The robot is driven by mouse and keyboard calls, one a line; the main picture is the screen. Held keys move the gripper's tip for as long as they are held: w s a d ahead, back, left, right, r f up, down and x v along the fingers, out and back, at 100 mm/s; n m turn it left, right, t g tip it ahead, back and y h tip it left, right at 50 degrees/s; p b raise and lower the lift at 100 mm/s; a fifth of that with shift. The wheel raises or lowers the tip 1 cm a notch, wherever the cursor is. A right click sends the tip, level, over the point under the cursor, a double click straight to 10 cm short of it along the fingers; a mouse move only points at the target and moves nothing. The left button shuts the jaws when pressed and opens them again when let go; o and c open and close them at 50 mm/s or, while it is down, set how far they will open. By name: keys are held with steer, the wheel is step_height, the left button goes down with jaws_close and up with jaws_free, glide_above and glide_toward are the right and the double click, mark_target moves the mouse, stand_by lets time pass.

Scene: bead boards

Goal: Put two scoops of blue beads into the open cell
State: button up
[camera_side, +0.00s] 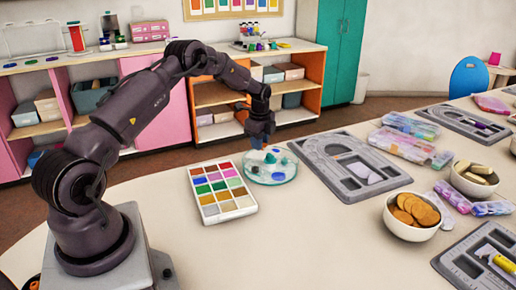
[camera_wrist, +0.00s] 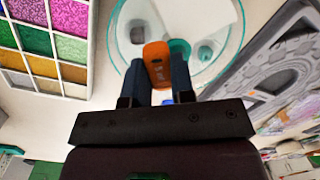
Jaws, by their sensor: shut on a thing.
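My gripper (camera_wrist: 156,62) is over the round clear dish and shut on an orange piece (camera_wrist: 157,50), perhaps a scoop handle. In the side view, my gripper (camera_side: 257,143) points down at the dish's back left. The clear dish (camera_side: 293,176) holds teal, green and blue pieces. A white sectioned bead tray (camera_side: 253,210) stands left of it, with red, green, pink, gold and other colours. Part of the tray (camera_wrist: 88,75) shows at upper left in the wrist view. I cannot tell which cell is the open one or clearly pick out the blue beads.
A grey bead board (camera_side: 388,184) lies right of the dish. A bowl of brown discs (camera_side: 391,219), another bowl (camera_side: 464,188), clear boxes (camera_side: 400,143) and further boards (camera_side: 465,124) are farther right. The table front is clear.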

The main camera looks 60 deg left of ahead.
steer(key=shift+d+f+m, duration=0.1)
steer(key=shift+m, duration=0.2)
steer(key=shift+w+d+f+g+y, duration=0.1)
steer(key=shift+d+f+g+y, duration=0.05)
steer(key=shift+f+y, duration=0.3)
steer(key=shift+d+f+g+y, duration=0.1)
steer(key=shift+f+g+y, duration=0.05)
steer(key=shift+f+y, duration=0.25)
steer(key=y, duration=0.1)
steer(key=d+r+g+y, duration=0.1)
steer(key=r+g+y, duration=0.1)
steer(key=shift+w+d+r+y, duration=0.2)
steer(key=shift+w+r+y, duration=0.05)
steer(key=shift+w+y, duration=0.15)
steer(key=d+y, duration=0.1)
steer(key=r+g+y, duration=0.1)
steer(key=y, duration=0.1)
steer(key=w+d+r+g+y, duration=0.1)
steer(key=y, duration=0.1)
steer(key=shift+w+d+m, duration=0.1)
steer(key=shift+d+m, duration=0.2)
stand_by(0.4)
